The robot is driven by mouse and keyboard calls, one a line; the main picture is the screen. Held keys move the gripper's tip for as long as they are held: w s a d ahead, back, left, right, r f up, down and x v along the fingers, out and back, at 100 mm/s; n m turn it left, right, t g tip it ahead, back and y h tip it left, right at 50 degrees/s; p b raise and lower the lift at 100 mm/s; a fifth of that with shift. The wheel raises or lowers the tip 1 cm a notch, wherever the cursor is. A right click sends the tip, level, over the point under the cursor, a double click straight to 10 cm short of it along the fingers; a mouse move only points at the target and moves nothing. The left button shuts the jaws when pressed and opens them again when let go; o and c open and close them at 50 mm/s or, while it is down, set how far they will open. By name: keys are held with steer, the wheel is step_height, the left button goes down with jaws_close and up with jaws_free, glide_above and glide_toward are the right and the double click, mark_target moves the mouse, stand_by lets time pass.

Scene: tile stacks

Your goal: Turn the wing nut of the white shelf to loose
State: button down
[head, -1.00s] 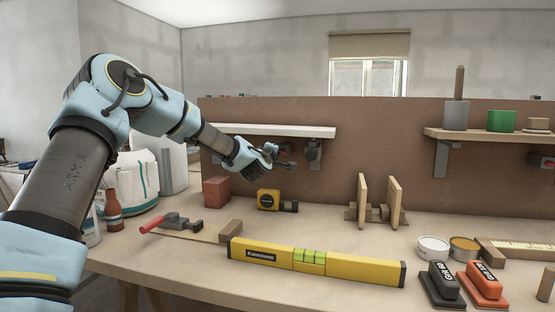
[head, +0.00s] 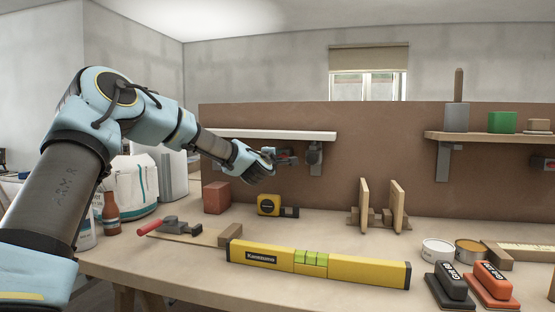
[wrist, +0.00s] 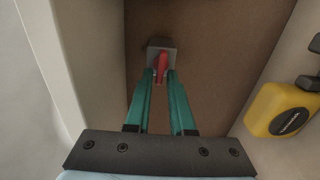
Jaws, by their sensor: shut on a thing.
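The white shelf (head: 265,134) is fixed to the brown board at left of centre. Its pale face also fills the left of the wrist view (wrist: 45,50). Below it, the red wing nut (wrist: 161,59) stands out from a small grey plate (wrist: 153,50). My gripper (wrist: 160,74) has its green fingers closed around the wing nut, which shows between and just past the tips. In the head view my gripper (head: 271,155) is under the shelf, left of the grey bracket (head: 315,158), and its hand hides much of the nut.
Below my gripper on the bench are a brick (head: 216,197), a yellow tape measure (head: 269,205) and a red-handled clamp (head: 165,226). A yellow level (head: 318,264) lies in front.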

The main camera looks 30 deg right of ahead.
steer(key=shift+s+d+f, duration=0.15)
steer(key=shift+s+d, duration=0.05)
steer(key=c, duration=1)
jaws_free()
steer(key=shift+o, duration=0.2)
steer(key=shift+w, duration=0.1)
steer(key=shift+a, duration=0.1)
steer(key=b+v, duration=0.1)
steer(key=v, duration=0.9)
steer(key=shift+s+a, duration=0.25)
steer(key=shift+s, duration=0.05)
